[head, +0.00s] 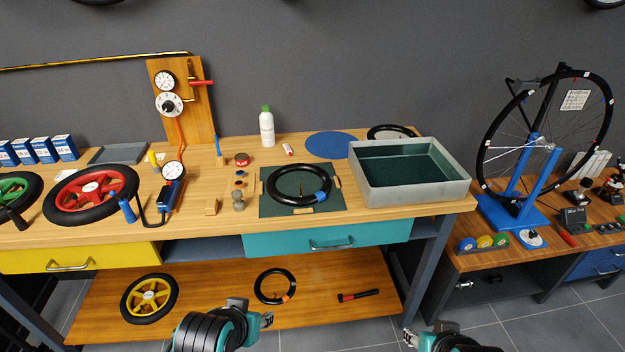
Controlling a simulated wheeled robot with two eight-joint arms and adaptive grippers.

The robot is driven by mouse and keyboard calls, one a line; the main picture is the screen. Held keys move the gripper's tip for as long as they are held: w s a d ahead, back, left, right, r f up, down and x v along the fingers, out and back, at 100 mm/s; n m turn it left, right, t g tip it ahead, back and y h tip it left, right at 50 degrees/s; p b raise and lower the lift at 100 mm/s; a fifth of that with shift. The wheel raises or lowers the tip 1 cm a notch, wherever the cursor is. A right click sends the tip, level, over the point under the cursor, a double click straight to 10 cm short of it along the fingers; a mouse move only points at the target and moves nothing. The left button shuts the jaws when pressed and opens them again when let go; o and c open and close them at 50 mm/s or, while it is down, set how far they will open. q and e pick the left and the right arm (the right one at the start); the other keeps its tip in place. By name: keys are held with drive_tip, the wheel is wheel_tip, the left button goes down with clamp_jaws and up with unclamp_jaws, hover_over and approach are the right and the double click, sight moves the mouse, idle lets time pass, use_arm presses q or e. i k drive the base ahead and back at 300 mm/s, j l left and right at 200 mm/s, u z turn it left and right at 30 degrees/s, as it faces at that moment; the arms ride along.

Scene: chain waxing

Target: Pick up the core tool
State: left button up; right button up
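I cannot tell for sure which item is the core tool. Small candidates stand on the wooden bench: an upright blue-handled piece (218,150) by the gauge board, and a small grey-brown knobbed piece (238,200) left of the green mat (330,203). A black inner tube (299,169) with a blue patch lies on that mat. My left gripper (268,320) is low in front of the bench, looks open and holds nothing. My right gripper (409,338) is at the bottom edge, also apparently open and empty. Both are apart from everything on the bench.
A grey tank (412,198) of dark liquid stands at the bench's right. A white bottle (267,128), red tin (241,159), wooden block (211,206), pump gauge (173,171) and red wheel (91,189) crowd the bench. The lower shelf (215,290) and teal drawer (290,241) lie below.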

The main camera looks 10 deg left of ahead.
sight(151, 156)
drive_tip(key=u, duration=1.3)
